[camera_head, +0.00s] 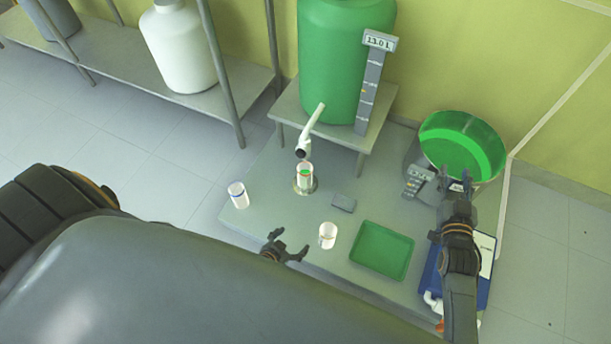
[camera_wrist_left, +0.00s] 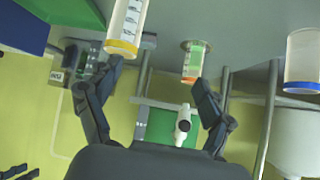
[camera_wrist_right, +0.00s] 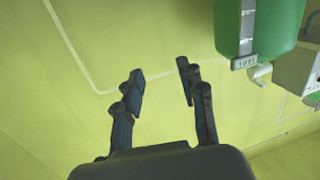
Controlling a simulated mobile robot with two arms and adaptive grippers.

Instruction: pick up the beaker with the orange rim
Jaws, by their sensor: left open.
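The beaker with the orange rim (camera_head: 304,176) stands upright on a round plate under the white spout and holds green liquid. In the left wrist view, which looks upside down, this beaker (camera_wrist_left: 193,62) shows its orange rim near one fingertip. My left gripper (camera_head: 290,243) is open and empty, nearer to me than that beaker; its jaws also show in the left wrist view (camera_wrist_left: 156,78). A beaker with a yellow rim (camera_head: 327,236) stands beside the left gripper. My right gripper (camera_head: 455,176) is open and empty in front of the green bucket.
A beaker with a blue rim (camera_head: 238,196) stands at the left of the table. The spout (camera_head: 312,130) comes from a green tank (camera_head: 340,50). The green bucket (camera_head: 463,147) is at the right.

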